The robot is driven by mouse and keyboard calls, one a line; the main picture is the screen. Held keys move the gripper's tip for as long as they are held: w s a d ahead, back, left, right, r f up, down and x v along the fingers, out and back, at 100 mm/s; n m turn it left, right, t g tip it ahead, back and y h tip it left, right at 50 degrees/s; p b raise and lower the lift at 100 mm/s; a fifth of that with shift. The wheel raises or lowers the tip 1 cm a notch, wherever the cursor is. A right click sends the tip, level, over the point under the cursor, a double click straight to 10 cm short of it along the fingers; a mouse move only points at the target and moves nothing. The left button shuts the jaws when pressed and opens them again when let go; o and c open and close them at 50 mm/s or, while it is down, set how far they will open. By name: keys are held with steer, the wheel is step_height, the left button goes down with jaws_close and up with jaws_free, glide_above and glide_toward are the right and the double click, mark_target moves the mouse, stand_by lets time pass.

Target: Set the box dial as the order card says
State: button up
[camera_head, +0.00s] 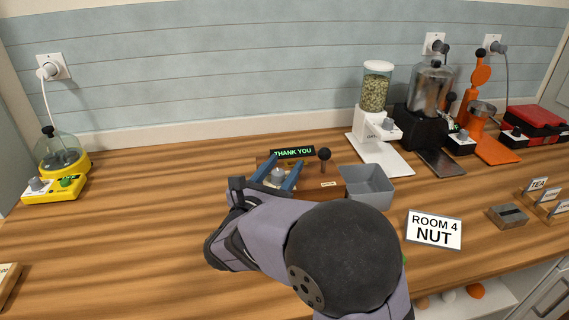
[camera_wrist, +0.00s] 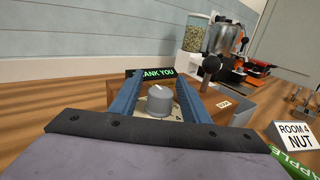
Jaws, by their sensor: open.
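The order card (camera_head: 434,230) reads "ROOM 4 NUT" and stands on the counter right of my arm; it also shows in the wrist view (camera_wrist: 294,135). The wooden box (camera_head: 328,186) has a lit display (camera_head: 293,153) reading "THANK YOU", a lever with a dark ball (camera_head: 324,154) and a grey dial (camera_wrist: 159,101). The dial sits on a pale plate with small marks; I cannot tell its setting surely. My gripper (camera_head: 278,175) is open, its two blue fingers on either side of the dial. I cannot tell whether they touch it.
A grey bin (camera_head: 366,186) stands right of the box. Behind are a nut-filled dispenser (camera_head: 376,95), a dark blender (camera_head: 428,105), an orange press (camera_head: 478,100) and a red appliance (camera_head: 533,122). A yellow appliance (camera_head: 60,165) stands far left. A green "APPLE" block (camera_wrist: 293,163) lies near my wrist.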

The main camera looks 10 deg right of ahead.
steer(key=shift+w+d, duration=0.25)
steer(key=shift+w, duration=0.15)
steer(key=c, duration=1.1)
steer(key=shift+o, duration=0.2)
steer(key=shift+h, duration=0.3)
steer(key=m+g+h+p, duration=0.1)
steer(key=m+g, duration=0.1)
steer(key=s+m+g+h+p, duration=0.1)
steer(key=g+h, duration=0.1)
steer(key=d+m+g+h+p, duration=0.1)
steer(key=m+g+h, duration=0.1)
steer(key=shift+s+d+r+m+g+p, duration=0.1)
steer(key=shift+s+r+m+g+p, duration=0.05)
steer(key=shift+m+g+p, duration=0.15)
steer(key=shift+s+d+m+g+h+p, duration=0.1)
steer(key=shift+s+m+g+h+p, duration=0.25)
steer(key=shift+m+g+p, duration=0.7)
steer(key=shift+s+d+m+g+h+p, duration=0.1)
steer(key=shift+s+m+g+h+p, duration=0.35)
steer(key=shift+g, duration=1.1)
steer(key=shift+s+d+m+g+h+p, duration=0.1)
steer(key=shift+m+g+h+p, duration=0.4)
steer(key=shift+m+g, duration=0.7)
steer(key=shift+f, duration=0.2)
